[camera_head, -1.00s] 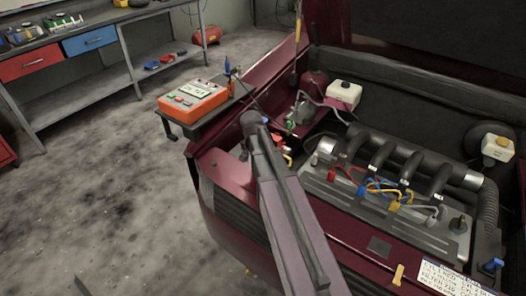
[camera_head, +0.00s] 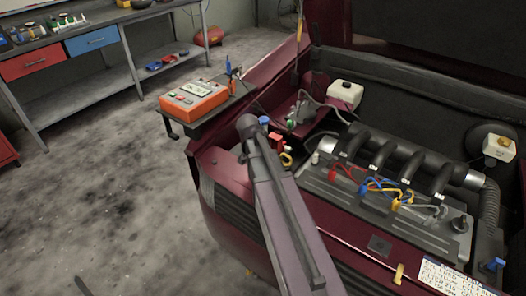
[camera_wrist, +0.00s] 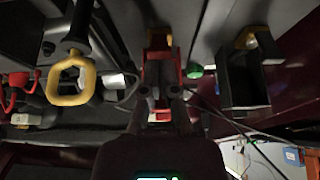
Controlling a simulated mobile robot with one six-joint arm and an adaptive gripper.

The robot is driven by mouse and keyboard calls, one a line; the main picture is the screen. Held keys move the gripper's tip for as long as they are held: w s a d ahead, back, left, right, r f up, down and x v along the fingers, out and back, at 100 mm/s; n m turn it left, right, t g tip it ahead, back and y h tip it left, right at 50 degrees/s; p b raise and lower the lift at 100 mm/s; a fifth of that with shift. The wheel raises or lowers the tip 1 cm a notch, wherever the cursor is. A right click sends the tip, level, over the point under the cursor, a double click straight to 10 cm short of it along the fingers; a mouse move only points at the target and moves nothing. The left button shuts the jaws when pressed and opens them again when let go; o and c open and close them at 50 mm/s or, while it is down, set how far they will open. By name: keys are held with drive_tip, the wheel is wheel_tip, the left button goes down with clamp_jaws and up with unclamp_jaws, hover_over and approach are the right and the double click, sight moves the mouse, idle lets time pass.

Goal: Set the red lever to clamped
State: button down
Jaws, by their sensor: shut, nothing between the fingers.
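A red lever-like part (camera_wrist: 160,62) stands in the middle of the wrist view, just beyond my fingertips. Whether they touch it is unclear. My gripper (camera_wrist: 160,96) is shut, with its dark fingers close together and pointing at the red part. In the head view a red part (camera_head: 277,141) shows beside the end of my arm, at the front left corner of the engine bay. My fingers are hidden behind my arm there. I cannot read the lever's set position.
A yellow ring handle (camera_wrist: 71,80) hangs left of my gripper, and a dark box-shaped bracket (camera_wrist: 243,80) is at right. An orange tester (camera_head: 194,101) sits on a side shelf. Battery cables and the engine (camera_head: 400,160) fill the bay at right. The floor at left is clear.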

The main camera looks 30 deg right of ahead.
drive_tip(key=shift+s+a+f+t+h+b, duration=0.15)
drive_tip(key=shift+s+a+t+h+b, duration=0.15)
drive_tip(key=shift+h+b, duration=0.3)
drive_tip(key=shift+a, duration=0.15)
drive_tip(key=shift+s+a+f+b, duration=0.35)
drive_tip(key=shift+a+f+b, duration=0.2)
drive_tip(key=shift+a, duration=0.05)
drive_tip(key=shift+a+f, duration=0.1)
drive_tip(key=shift+s+a+f+b, duration=0.15)
drive_tip(key=shift+a+f+b, duration=0.15)
drive_tip(key=shift+f+b, duration=0.2)
idle(0.4)
drive_tip(key=shift+s+a+r, duration=0.1)
drive_tip(key=shift+r, duration=0.05)
drive_tip(key=shift+s+a+r, duration=0.2)
drive_tip(key=shift+s+a, duration=0.05)
drive_tip(key=shift+a, duration=0.25)
idle(0.3)
drive_tip(key=shift+r+p, duration=0.1)
drive_tip(key=shift+p, duration=0.25)
